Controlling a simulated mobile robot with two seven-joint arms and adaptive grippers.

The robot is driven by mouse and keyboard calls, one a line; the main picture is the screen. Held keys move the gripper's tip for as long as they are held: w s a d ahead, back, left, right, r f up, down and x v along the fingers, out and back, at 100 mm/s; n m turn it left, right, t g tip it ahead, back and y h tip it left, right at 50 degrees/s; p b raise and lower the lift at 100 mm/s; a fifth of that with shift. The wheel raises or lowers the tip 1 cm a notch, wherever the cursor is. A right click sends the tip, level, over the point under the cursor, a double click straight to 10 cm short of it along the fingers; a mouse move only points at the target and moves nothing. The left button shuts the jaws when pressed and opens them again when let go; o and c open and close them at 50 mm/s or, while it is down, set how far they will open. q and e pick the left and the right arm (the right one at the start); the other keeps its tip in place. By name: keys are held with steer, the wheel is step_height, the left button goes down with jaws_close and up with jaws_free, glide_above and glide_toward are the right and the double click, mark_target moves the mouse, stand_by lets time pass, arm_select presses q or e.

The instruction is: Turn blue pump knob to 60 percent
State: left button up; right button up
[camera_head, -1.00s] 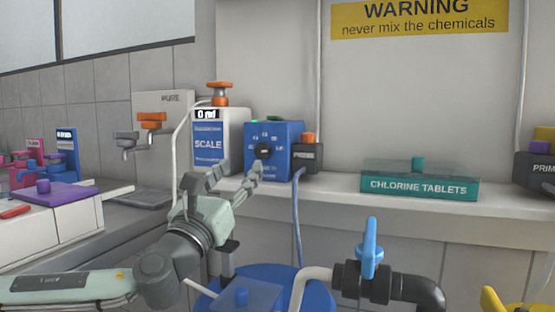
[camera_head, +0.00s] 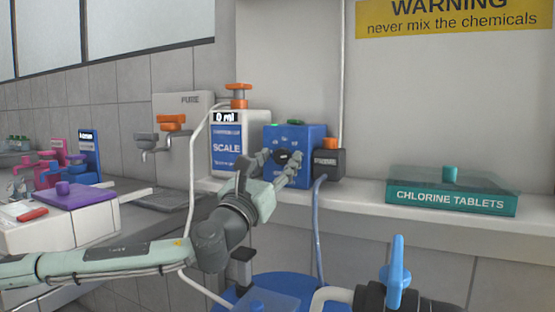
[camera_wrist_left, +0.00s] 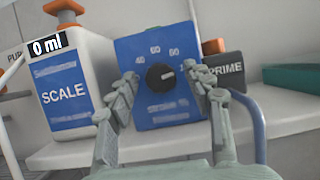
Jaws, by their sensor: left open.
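The blue pump (camera_head: 310,138) stands on the white shelf beside the scale. Its black round knob (camera_wrist_left: 160,77) faces me in the left wrist view, with a light pointer mark and printed numbers 40, 60 and 80 in an arc above it. My left gripper (camera_wrist_left: 162,85) is open. Its two fingers stand left and right of the knob with gaps to both sides, in front of the pump's face. In the head view the left gripper (camera_head: 278,165) partly hides the pump's lower face. My right gripper is not in view.
The scale (camera_head: 226,146) reads 0 ml, just left of the pump. A dark prime box (camera_head: 326,163) with an orange button adjoins the pump's right side. A teal chlorine tablets box (camera_head: 452,197) stands farther right. A blue valve handle (camera_head: 397,268) is at front right.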

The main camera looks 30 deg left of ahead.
arm_select(q)
steer(key=c, duration=1.2)
steer(key=shift+o, duration=0.2)
steer(key=shift+n, duration=0.3)
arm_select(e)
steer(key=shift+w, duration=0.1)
